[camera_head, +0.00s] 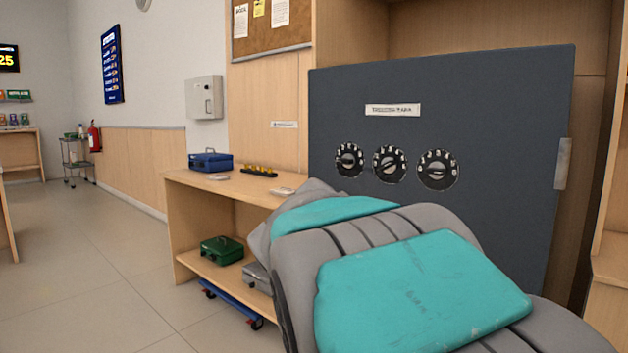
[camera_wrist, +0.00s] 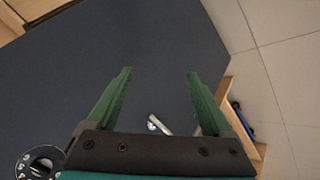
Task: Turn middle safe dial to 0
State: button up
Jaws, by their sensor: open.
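The dark grey safe door (camera_head: 470,90) carries three round black dials in a row below a white label. The middle dial (camera_head: 390,163) has white markings and a dark knob; its exact setting is too small to read. The left dial (camera_head: 348,160) and right dial (camera_head: 437,170) flank it. My gripper (camera_wrist: 160,72) shows in the wrist view with two green fingers apart and nothing between their tips. One dial (camera_wrist: 40,164) shows at that view's lower left, outside the fingers; I cannot tell which one. In the head view my arm hides the gripper.
A silver handle (camera_wrist: 158,125) shows between the finger bases in the wrist view. A wooden counter (camera_head: 240,186) left of the safe holds a blue cash box (camera_head: 210,161); a green box (camera_head: 222,250) sits on its lower shelf. Open floor (camera_head: 80,260) lies left.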

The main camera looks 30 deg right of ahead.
jog(key=w+d+r+m+t+h+b, duration=0.2)
jog(key=w+d+r+h, duration=0.2)
jog(key=w+d+r, duration=0.4)
jog(key=m+t+h+b, duration=0.1)
jog(key=t+h+b, duration=0.1)
jog(key=h, duration=0.3)
send_near(384, 166)
jog(key=d, duration=0.2)
jog(key=shift+t, duration=0.3)
jog(key=x, duration=0.6)
jog(key=shift+w+d+p, duration=0.3)
jog(key=shift+w+p, duration=0.05)
jog(key=shift+p, duration=0.05)
grip_shut()
